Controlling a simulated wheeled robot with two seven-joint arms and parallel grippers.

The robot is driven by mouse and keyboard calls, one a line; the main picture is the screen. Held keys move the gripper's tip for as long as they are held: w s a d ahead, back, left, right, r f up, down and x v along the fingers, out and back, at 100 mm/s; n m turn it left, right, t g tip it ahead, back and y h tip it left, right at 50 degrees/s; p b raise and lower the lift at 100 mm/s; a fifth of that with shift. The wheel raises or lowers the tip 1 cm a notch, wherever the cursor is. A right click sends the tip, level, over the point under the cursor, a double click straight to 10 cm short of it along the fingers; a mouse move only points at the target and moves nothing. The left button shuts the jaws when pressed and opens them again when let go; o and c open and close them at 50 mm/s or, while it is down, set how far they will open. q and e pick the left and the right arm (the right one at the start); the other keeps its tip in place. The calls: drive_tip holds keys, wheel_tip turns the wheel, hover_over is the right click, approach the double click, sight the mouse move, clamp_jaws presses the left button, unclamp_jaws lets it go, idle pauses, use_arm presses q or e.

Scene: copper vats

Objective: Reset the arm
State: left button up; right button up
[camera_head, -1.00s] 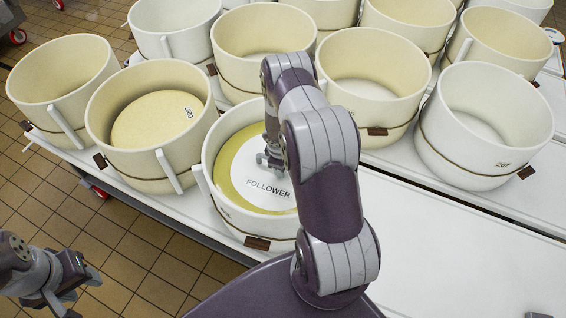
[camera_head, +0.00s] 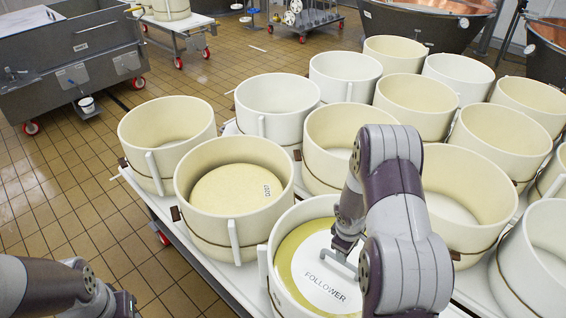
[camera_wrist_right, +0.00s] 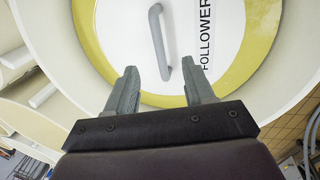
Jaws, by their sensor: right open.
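The follower (camera_head: 308,262) is a white disc labelled FOLLOWER with a yellow rim. It lies inside the cream front mould (camera_head: 262,277). My right gripper (camera_head: 344,262) is over the disc in the head view, and my forearm hides part of the mould. In the right wrist view my right gripper (camera_wrist_right: 160,85) is open and empty. The follower's grey bar handle (camera_wrist_right: 157,40) is ahead of its fingertips, its near end close to the gap between them. My left gripper (camera_head: 125,304) is low at the left, away from the moulds; its fingers are unclear.
Several cream moulds stand close together on white tables. One mould (camera_head: 188,238) beside the follower holds a yellow labelled disc (camera_head: 235,192). A grey steel trough (camera_head: 75,62) and copper vats (camera_head: 432,12) stand at the back. The tiled floor (camera_head: 70,185) at left is clear.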

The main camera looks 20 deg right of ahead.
drive_tip(key=s+a+r+m+y, duration=0.1)
drive_tip(key=s+a+r+m, duration=0.2)
drive_tip(key=s+a+r, duration=0.3)
drive_tip(key=s+a+r+m, duration=0.3)
drive_tip(key=s+a+r, duration=0.3)
drive_tip(key=a+r, duration=0.4)
drive_tip(key=shift+a+r+y, duration=0.4)
drive_tip(key=shift+r, duration=0.15)
drive_tip(key=shift+w, duration=0.1)
